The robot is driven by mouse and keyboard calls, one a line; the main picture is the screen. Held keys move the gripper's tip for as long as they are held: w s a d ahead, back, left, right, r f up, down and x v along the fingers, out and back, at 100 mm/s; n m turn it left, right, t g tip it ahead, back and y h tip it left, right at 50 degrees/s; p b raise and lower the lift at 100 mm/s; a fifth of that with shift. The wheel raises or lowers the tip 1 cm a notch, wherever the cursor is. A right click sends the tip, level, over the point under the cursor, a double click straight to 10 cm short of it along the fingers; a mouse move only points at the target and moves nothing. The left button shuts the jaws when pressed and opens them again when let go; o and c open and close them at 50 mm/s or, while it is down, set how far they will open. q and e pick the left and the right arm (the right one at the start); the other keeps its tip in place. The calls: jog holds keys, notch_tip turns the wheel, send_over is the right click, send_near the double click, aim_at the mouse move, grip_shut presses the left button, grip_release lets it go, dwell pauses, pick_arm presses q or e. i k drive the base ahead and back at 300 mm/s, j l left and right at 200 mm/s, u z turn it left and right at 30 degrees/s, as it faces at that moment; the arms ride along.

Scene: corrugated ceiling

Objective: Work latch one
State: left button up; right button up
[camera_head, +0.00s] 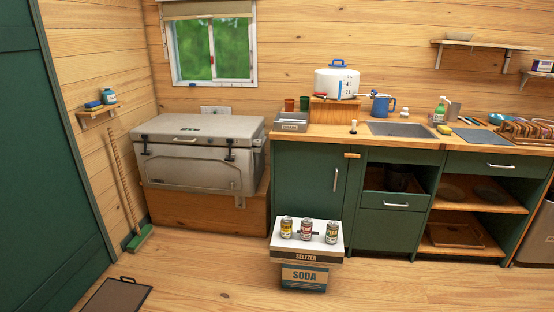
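A grey hard cooler (190,168) stands on a wooden bench box (205,210) below the window, with its lid (195,129) down. Two dark latches show on its front: a left latch (144,147) and a right latch (230,152). Both are too small to tell whether they are fastened, and no label shows which is latch one. Neither of my grippers is in view.
Stacked seltzer and soda boxes (305,257) with three cans on top stand on the floor right of the bench. Green counter cabinets (308,182) border the cooler's right. A broom (126,187) leans at left, and a dark mat (116,297) lies front left.

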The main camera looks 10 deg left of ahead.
aim_at(144, 136)
jog(key=i+j+u, duration=0.1)
jog(key=i+j, duration=0.5)
jog(key=i+j+u, duration=0.15)
jog(key=i+j, duration=0.35)
jog(key=i, duration=0.2)
